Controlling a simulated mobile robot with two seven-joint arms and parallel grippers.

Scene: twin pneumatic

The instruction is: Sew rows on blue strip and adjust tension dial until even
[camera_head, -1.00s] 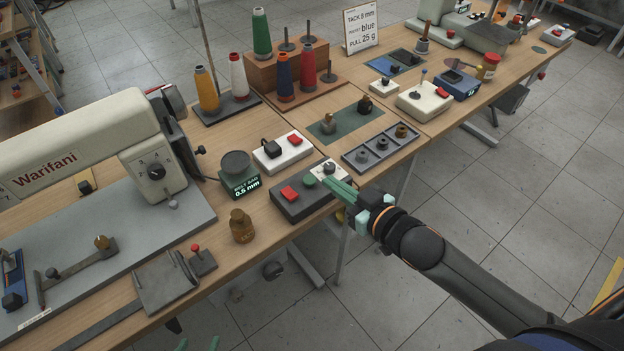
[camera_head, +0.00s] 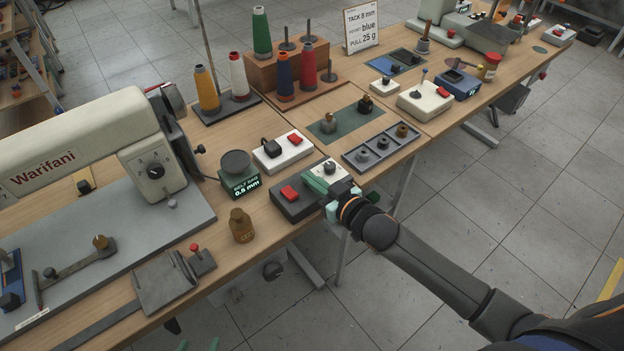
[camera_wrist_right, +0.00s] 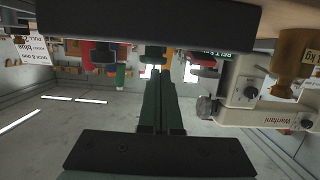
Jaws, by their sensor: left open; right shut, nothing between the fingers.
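The cream "Warifani" sewing machine (camera_head: 70,150) stands at the left, with a dark round dial (camera_head: 155,171) on its head. I cannot make out a blue strip for certain. My right gripper (camera_head: 312,178) is shut and empty, its green fingers over the dark control box (camera_head: 292,207) with a red button (camera_head: 290,193). The box's green button is hidden by the fingers; I cannot tell whether they touch it. The right wrist view shows the shut fingers (camera_wrist_right: 155,108) together. My left gripper (camera_head: 198,345) shows only its fingertips at the bottom edge, apart and empty.
Thread cones (camera_head: 285,75) and a sign (camera_head: 361,28) stand at the back.

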